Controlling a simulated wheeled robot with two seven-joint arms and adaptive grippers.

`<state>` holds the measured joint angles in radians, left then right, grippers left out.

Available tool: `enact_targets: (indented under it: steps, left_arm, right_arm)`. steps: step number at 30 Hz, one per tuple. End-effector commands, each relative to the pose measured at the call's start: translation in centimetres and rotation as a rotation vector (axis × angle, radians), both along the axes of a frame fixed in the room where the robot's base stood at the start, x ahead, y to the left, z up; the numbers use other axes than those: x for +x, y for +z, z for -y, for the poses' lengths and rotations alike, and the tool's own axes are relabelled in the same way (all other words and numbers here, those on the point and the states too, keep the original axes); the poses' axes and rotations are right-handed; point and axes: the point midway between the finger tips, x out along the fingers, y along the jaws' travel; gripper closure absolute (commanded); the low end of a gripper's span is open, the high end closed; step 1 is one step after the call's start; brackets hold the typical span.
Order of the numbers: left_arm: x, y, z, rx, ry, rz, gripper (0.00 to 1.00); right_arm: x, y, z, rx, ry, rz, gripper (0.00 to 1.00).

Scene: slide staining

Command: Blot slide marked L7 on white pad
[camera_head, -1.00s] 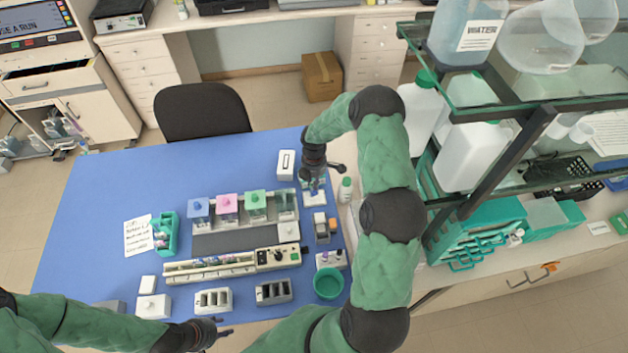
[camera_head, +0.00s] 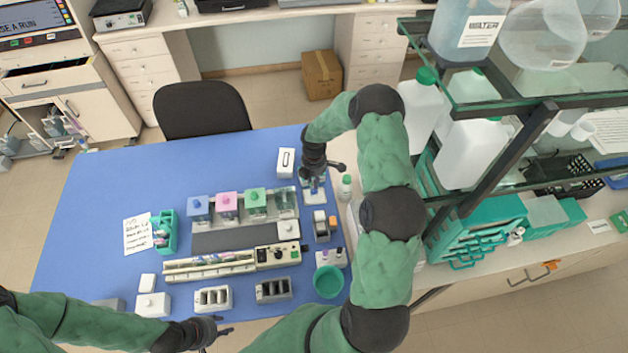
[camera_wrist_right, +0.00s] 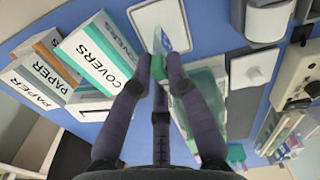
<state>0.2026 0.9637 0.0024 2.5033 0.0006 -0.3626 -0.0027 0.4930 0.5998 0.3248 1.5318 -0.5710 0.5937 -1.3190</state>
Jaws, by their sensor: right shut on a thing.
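My right gripper (camera_head: 313,178) reaches down over the white pad (camera_head: 315,198) at the right part of the blue table. The L7 mark is not readable. My left gripper (camera_head: 218,332) hangs empty at the table's front edge, its fingers apart.
Staining jars with blue, pink and green lids (camera_head: 227,205) stand left of the pad. A teal bowl (camera_head: 328,282) is at the front right. Boxes marked COVERS (camera_wrist_right: 100,52) and PAPER (camera_wrist_right: 40,82) lie beside the pad. A glass shelf (camera_head: 520,95) rises on the right.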

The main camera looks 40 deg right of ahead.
Motion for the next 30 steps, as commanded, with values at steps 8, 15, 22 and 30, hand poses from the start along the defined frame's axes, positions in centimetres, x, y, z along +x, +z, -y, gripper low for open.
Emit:
enact_targets:
  steps: [8, 15, 22, 30]
  left_arm:
    - [0.0, -0.27, 0.0, 0.0, 0.0, 0.0, 0.6]
    - [0.0, -0.46, 0.0, 0.0, 0.0, 0.0, 0.6]
    - [0.0, -0.64, 0.0, 0.0, 0.0, 0.0, 0.6]
    - [0.0, -0.6, 0.0, 0.0, 0.0, 0.0, 0.6]
  right_arm:
    - [0.01, -0.34, 0.01, 0.0, 0.0, 0.0, 1.0]
    - [0.01, -0.58, 0.01, 0.0, 0.0, 0.0, 1.0]
    - [0.0, -0.82, 0.01, 0.0, 0.0, 0.0, 1.0]
    - [0.01, -0.79, 0.0, 0.0, 0.0, 0.0, 1.0]
